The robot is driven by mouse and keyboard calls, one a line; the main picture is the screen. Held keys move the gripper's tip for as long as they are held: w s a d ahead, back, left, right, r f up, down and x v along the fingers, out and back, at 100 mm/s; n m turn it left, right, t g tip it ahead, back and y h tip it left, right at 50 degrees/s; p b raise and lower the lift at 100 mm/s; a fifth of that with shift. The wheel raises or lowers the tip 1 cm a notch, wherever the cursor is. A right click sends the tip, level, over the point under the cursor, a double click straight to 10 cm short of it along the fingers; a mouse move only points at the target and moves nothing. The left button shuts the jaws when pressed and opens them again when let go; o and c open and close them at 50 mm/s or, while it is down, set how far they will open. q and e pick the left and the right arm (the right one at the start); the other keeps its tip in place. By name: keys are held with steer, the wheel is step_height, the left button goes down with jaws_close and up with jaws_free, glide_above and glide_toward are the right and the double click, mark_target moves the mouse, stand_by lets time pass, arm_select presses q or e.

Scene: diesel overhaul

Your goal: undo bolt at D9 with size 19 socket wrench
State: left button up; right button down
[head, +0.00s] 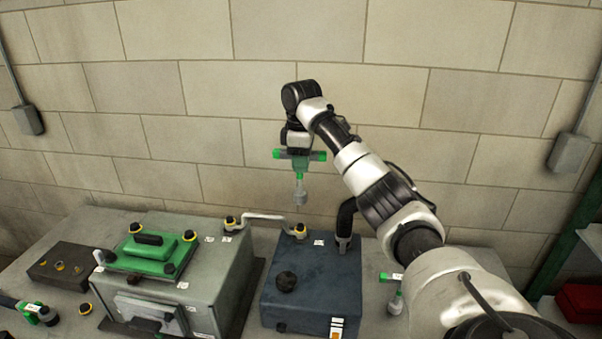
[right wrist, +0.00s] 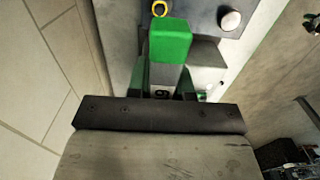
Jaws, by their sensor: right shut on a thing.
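My right gripper (head: 299,152) is shut on the green T-shaped handle of a socket wrench (head: 299,186) and holds it upright, socket down, in the air. The wrench is above the pipe's right end and apart from it. In the right wrist view the green handle end (right wrist: 171,40) sticks out past the fingers; a label below it is partly hidden. Black bolts with yellow rings sit at the pipe's ends, one at the right end (head: 300,230) and one at the left end (head: 229,223). The position labels are too small to read. My left gripper is not in view.
A grey engine block (head: 235,262) with a green cover (head: 151,253) stands left. A pipe (head: 265,217) bridges to a dark blue box (head: 325,275). A second green-handled tool (head: 396,300) stands right of that box. A stone wall closes the back.

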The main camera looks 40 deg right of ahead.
steer(key=shift+r, duration=0.1)
steer(key=s+a, duration=0.4)
steer(key=s, duration=0.1)
steer(key=shift+s+a, duration=0.15)
steer(key=shift+a, duration=0.1)
stand_by(0.5)
